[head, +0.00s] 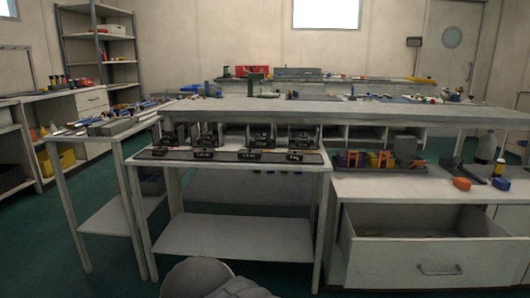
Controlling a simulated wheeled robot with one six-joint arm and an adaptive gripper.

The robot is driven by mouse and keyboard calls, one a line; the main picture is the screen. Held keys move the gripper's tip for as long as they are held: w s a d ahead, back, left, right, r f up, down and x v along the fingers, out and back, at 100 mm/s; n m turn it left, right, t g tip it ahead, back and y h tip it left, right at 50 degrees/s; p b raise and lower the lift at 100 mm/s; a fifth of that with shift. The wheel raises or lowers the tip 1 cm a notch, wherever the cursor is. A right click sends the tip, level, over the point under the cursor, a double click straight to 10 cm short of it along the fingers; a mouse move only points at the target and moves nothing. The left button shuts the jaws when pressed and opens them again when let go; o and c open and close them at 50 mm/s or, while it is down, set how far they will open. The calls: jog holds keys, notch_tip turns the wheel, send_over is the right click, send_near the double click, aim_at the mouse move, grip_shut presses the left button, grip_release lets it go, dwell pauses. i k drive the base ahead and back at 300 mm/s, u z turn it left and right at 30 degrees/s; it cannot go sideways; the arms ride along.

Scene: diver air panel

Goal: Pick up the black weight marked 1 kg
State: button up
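Several black weights stand in a row on a dark mat (228,160) on a low grey table in the middle of the head view. They include a far-left weight (168,138), a second weight (208,138), a third weight (262,135) and a far-right weight (302,138). Small dark labels with pale print lie in front of them. The print is too small to read surely, so I cannot tell which weight is marked 1 kg. My gripper is not in view; only a rounded grey part of my own arm shows at the bottom edge.
A long grey bench (350,110) runs behind the weights. A side table (100,135) with tools stands at left. At right, an open drawer (430,262) juts out under a counter with an orange object (461,184). Green floor shows between the furniture.

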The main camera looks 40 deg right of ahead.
aim_at(290, 155)
jog(key=z, duration=0.15)
jog(key=i, duration=0.8)
jog(key=z, duration=1.25)
jog(key=i, duration=0.8)
jog(key=z, duration=0.85)
